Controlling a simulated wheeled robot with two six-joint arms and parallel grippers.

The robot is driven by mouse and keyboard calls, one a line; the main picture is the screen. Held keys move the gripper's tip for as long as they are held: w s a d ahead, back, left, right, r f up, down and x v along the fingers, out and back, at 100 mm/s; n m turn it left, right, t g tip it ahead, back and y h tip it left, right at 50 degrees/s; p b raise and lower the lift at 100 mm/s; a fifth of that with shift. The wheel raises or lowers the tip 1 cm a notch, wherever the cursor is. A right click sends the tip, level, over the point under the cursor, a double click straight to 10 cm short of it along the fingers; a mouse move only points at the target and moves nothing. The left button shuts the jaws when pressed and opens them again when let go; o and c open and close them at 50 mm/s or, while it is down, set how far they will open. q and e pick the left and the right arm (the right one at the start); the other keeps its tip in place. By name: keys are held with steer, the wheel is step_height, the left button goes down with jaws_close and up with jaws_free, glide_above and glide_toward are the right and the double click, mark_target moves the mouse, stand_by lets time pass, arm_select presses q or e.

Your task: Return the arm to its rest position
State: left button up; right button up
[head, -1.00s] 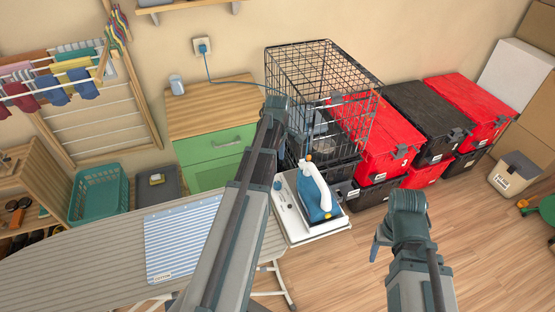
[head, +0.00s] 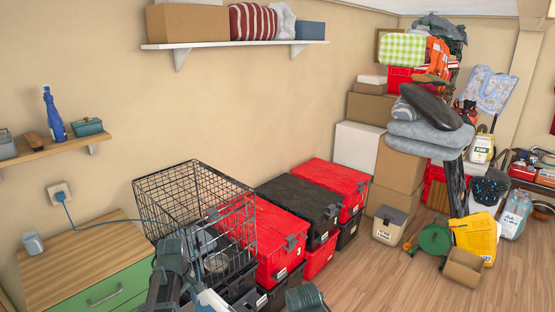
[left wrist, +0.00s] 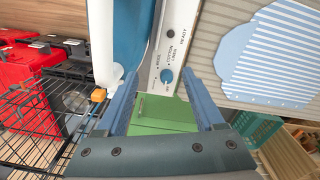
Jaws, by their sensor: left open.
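My left gripper (left wrist: 162,76) is open in the left wrist view, with nothing between its two blue-grey fingers. Past the fingers, the white panel of the iron's base (left wrist: 180,40) shows with a dial. The blue and white iron (left wrist: 133,30) lies left of the panel. The green drawer front (left wrist: 160,115) shows behind the gap between the fingers. In the head view, part of my left arm (head: 178,268) rises at the bottom edge in front of the wire crate. A piece of my right arm (head: 305,298) shows at the bottom edge; its gripper is out of view.
A black wire crate (head: 192,190) stands beside stacked red and black totes (head: 268,232). A wooden-topped cabinet (head: 80,247) is at left. The ironing board (left wrist: 225,88) shows in the left wrist view. Boxes, cushions and garden items fill the back right. Floor (head: 385,285) is clear at front.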

arm_select(q)
steer(key=s+d+m, duration=0.7)
steer(key=d+m, duration=0.1)
steer(key=d, duration=0.3)
steer(key=s+d+m+y, duration=0.1)
steer(key=s+d+m, duration=0.6)
steer(key=d, duration=0.5)
steer(key=shift+d+m, duration=0.2)
steer(key=shift+m, duration=0.7)
steer(key=shift+s+r, duration=0.1)
